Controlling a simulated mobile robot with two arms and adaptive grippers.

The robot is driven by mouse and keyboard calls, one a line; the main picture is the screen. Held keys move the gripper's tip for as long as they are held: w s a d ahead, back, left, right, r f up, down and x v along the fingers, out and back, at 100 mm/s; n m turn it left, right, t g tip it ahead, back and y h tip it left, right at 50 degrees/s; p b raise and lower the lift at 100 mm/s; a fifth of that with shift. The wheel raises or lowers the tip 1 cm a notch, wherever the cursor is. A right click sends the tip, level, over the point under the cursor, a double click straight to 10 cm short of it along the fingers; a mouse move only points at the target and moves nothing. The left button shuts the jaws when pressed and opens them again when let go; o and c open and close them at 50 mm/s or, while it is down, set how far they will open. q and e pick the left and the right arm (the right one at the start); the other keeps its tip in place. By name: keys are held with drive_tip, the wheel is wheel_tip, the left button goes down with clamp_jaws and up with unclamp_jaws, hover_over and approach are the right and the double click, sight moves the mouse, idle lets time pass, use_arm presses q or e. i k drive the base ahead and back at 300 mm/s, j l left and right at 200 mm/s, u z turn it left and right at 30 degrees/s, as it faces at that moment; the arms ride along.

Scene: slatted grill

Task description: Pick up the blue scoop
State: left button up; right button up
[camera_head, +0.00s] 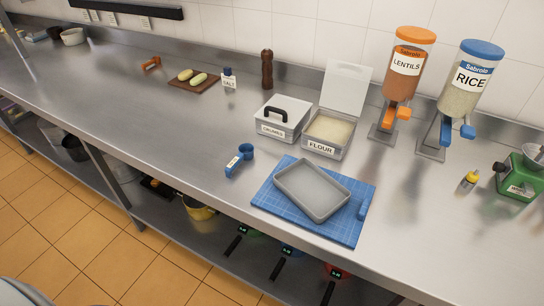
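The blue scoop (239,159) lies on the steel counter (150,120), left of the blue mat. Its round cup points to the back right and its handle to the front left, with a pale label on the handle. Nothing touches it. Neither of my grippers shows in the head view.
A grey tray (338,206) sits on the blue gridded mat (277,208). Behind are the lidded crumbs box (268,131) and the open flour box (318,147). Lentils (380,130) and rice (430,152) dispensers stand at right. The counter left of the scoop is clear.

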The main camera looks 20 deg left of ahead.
sight(246, 151)
drive_tip(key=i+j+z, duration=0.1)
drive_tip(key=j+z, duration=0.8)
drive_tip(key=k+j+z, duration=0.1)
drive_tip(key=j+z, duration=0.3)
drive_tip(key=j, duration=0.1)
